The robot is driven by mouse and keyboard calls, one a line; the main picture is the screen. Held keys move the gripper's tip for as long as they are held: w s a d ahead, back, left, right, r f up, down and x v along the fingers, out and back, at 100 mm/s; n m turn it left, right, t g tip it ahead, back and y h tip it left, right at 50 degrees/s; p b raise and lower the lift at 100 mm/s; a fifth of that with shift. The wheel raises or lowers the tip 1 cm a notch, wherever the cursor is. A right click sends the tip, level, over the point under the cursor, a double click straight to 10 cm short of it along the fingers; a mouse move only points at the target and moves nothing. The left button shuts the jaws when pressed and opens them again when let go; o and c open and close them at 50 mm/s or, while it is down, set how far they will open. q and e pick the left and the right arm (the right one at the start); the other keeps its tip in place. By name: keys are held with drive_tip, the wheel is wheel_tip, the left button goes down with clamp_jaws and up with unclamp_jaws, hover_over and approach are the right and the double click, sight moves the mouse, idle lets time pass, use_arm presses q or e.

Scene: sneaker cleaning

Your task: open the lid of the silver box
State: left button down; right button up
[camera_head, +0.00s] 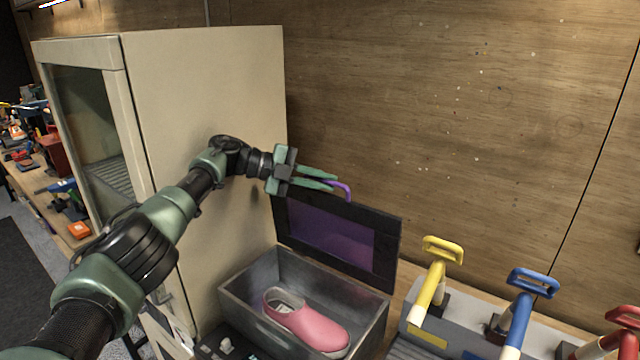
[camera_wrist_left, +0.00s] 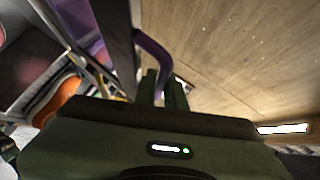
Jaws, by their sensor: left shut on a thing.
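The silver box (camera_head: 241,309) stands on the bench with its dark lid (camera_head: 391,238) raised upright at its back. The lid has a purple inner panel (camera_head: 330,232) and a purple handle (camera_head: 346,190) at its top edge. My left gripper (camera_head: 335,182) is shut on the purple handle at the top of the lid. In the left wrist view the handle (camera_wrist_left: 156,58) runs down between the green fingers. A pink shoe (camera_head: 305,324) lies inside the box. My right gripper is not in view.
A tall beige cabinet (camera_head: 210,110) with a glass door stands left of the box. Yellow (camera_head: 434,280), blue (camera_head: 522,315) and red (camera_head: 622,335) handled tools stand to the right. A wooden wall (camera_head: 450,120) is close behind the lid.

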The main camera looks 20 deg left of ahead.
use_arm(q)
drive_tip(key=shift+w+d+f, duration=0.1)
drive_tip(key=shift+w+d, duration=0.1)
drive_tip(key=shift+w, duration=0.2)
idle(0.3)
drive_tip(key=c, duration=1.5)
unclamp_jaws()
